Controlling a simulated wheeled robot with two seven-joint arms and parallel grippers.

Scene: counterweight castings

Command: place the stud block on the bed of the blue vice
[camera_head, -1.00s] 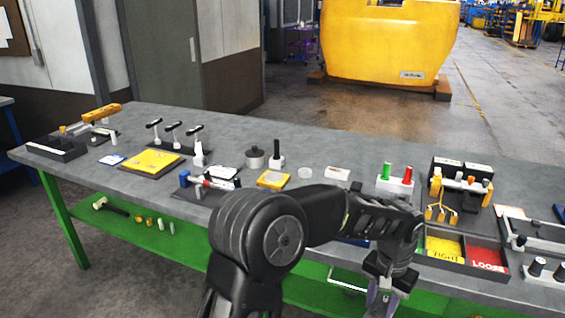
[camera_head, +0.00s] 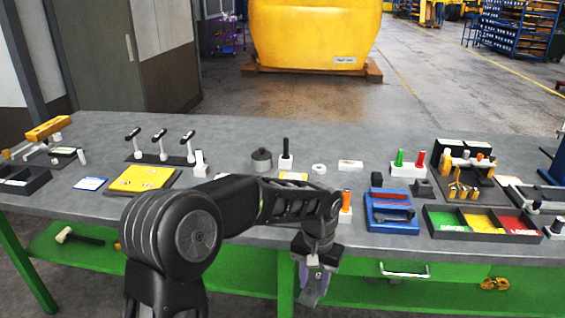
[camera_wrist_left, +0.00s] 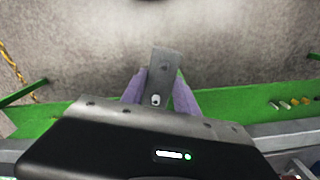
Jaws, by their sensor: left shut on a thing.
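My left gripper (camera_head: 312,288) hangs low in front of the bench edge, left of and nearer than the vice. In the left wrist view its purple fingers (camera_wrist_left: 160,97) are shut on a grey block, which I take for the stud block (camera_wrist_left: 163,68); it has a pale round spot near its lower end. My right gripper is not in view.
Right of the vice lies a tray (camera_head: 432,234) with green, yellow and red compartments. Behind the vice is a white block with green and red pegs (camera_head: 408,170). A green shelf (camera_head: 225,265) runs under the bench. Bare bench top shows along the back.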

